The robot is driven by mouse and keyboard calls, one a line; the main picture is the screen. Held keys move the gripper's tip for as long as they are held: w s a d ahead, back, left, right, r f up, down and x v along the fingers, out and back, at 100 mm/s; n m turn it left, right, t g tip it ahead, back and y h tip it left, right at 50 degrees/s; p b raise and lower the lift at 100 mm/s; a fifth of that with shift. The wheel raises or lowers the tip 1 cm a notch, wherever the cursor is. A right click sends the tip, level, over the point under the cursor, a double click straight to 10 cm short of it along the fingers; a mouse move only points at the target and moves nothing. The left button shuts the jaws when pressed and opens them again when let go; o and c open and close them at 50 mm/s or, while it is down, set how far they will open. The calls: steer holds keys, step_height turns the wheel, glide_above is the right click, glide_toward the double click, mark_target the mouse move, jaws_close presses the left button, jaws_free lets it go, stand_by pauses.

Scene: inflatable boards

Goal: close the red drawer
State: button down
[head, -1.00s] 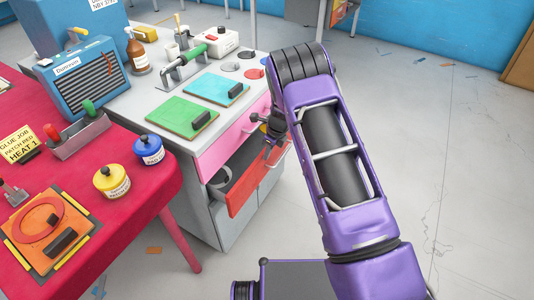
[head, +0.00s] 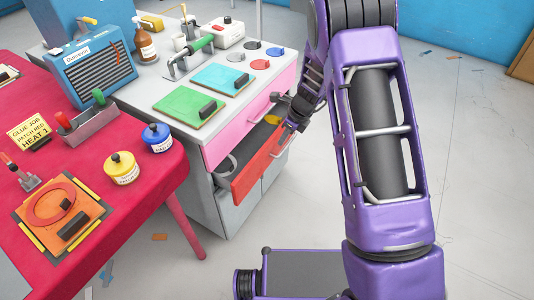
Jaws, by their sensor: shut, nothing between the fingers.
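The red drawer (head: 256,172) is pulled partly out of the grey cabinet, below a pink drawer (head: 239,122). Its red front faces right, and a grey rounded thing (head: 226,170) shows inside at its left end. My gripper (head: 274,124) is at the far right part of the red drawer, at the level of its top edge. It is shut and empty. The arm partly hides the right end of the drawer, and I cannot tell whether the fingers touch it.
Green (head: 188,103) and blue (head: 222,79) boards lie on the cabinet top. A red table (head: 130,205) with yellow and blue tins stands close on the left. A grey drawer front (head: 240,204) is below the red one.

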steer(key=s+a, duration=0.2)
steer(key=s, duration=0.6)
steer(key=b, duration=0.2)
glide_above(250, 175)
steer(key=s+d, duration=0.1)
steer(key=d, duration=0.1)
steer(key=shift+f, duration=4.85)
